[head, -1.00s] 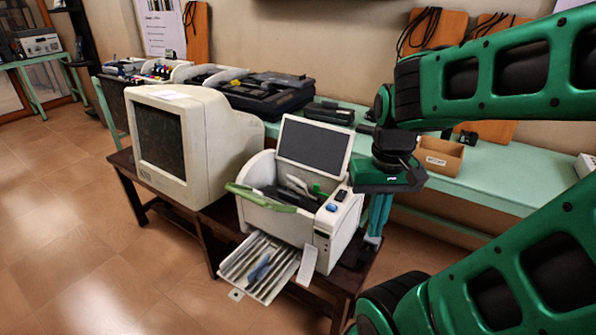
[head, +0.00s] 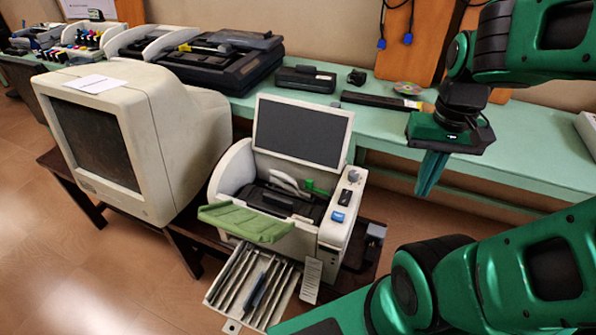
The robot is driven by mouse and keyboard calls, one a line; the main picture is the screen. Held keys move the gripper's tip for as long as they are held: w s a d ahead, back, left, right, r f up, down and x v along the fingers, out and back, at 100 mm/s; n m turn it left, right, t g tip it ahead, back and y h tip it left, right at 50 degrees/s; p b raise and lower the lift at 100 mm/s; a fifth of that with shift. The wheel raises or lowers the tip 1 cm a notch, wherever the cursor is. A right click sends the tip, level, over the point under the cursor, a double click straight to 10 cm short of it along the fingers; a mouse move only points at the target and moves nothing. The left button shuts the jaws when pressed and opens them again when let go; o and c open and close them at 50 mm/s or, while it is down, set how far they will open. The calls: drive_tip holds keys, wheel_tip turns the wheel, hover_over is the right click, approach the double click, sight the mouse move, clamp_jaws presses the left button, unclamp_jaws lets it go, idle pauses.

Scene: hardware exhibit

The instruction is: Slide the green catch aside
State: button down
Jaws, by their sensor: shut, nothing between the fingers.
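The green catch (head: 316,187) is a small bright green piece inside the open top of a white printer (head: 226,179), just below its raised grey panel. Dark and white parts lie to its left. My gripper (head: 424,190) is up at the right, pointing down, with its teal fingers together and empty. In the picture it is right of the printer and apart from the catch.
A wide light green flap (head: 245,222) juts from the printer's front, above a slotted tray (head: 252,290). An old monitor (head: 165,135) stands close on the left. A pale green bench (head: 385,135) behind holds a black device (head: 305,79) and other hardware.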

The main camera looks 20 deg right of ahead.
drive_tip(key=w+a+f+m+g+h, duration=0.1)
drive_tip(key=w+a+h, duration=0.15)
drive_tip(key=w, duration=0.65)
drive_tip(key=w+a+m+g+h, duration=0.1)
drive_tip(key=w+a, duration=0.2)
drive_tip(key=w, duration=0.6)
drive_tip(key=w+a+f+h, duration=0.1)
drive_tip(key=w+a+f, duration=0.1)
drive_tip(key=a, duration=0.4)
drive_tip(key=w+a+f+m+t+h, duration=0.1)
drive_tip(key=w+a+f, duration=0.2)
drive_tip(key=a, duration=0.3)
drive_tip(key=w+a+f+h, duration=0.2)
drive_tip(key=w+a, duration=0.2)
drive_tip(key=a, duration=0.1)
drive_tip(key=shift+w+a+f+m, duration=0.25)
drive_tip(key=shift+a+f+m, duration=0.05)
drive_tip(key=shift+a+m, duration=0.1)
drive_tip(key=shift+d, duration=0.1)
